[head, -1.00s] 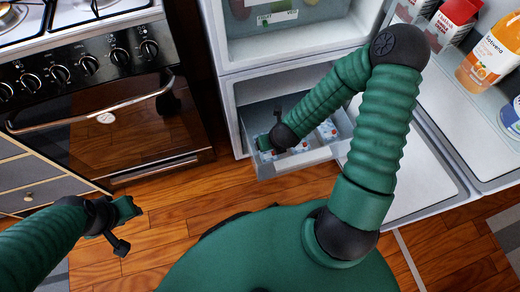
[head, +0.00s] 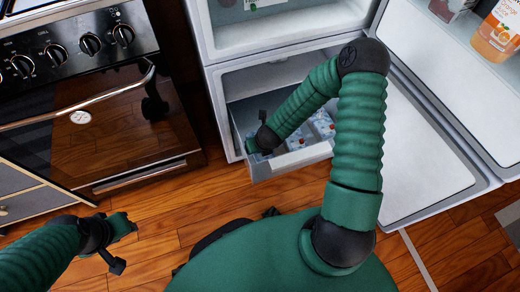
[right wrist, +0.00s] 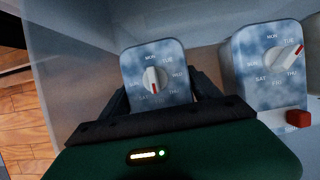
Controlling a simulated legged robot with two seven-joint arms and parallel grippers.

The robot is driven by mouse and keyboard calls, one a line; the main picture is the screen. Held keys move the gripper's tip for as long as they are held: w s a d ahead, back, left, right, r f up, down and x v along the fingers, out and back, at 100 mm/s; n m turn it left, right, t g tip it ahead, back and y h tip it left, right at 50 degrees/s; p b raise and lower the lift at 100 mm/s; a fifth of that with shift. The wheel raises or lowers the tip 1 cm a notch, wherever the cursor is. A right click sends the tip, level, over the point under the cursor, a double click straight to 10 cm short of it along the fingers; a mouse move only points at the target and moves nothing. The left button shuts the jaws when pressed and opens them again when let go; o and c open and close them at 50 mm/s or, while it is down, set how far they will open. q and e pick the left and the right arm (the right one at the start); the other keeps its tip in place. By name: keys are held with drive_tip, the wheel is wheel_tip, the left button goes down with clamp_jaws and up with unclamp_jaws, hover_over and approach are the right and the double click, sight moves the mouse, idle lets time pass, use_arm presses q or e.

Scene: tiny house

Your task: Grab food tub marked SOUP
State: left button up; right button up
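Several blue-and-white food tubs (head: 322,122) sit in the pulled-out drawer in the head view. In the right wrist view, one tub (right wrist: 153,58) with a weekday dial stands between the dark fingers of my right gripper (right wrist: 162,90), which flank its sides. I cannot tell whether they press on it. A second tub (right wrist: 268,62) stands to its right, with a red dial pointer and a red mark on a lower part. The word SOUP is not readable on either tub. My left gripper (head: 118,240) is above the floor, away from the tubs; its fingers are unclear.
The clear plastic drawer (head: 290,160) juts from the lower part of the open fridge (head: 225,115). The fridge door (head: 425,150) stands open at right, with cartons and a juice bottle (head: 498,32). An oven (head: 100,120) is at left. Wooden floor (head: 200,210) is clear between.

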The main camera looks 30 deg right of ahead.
clamp_jaws()
idle(0.3)
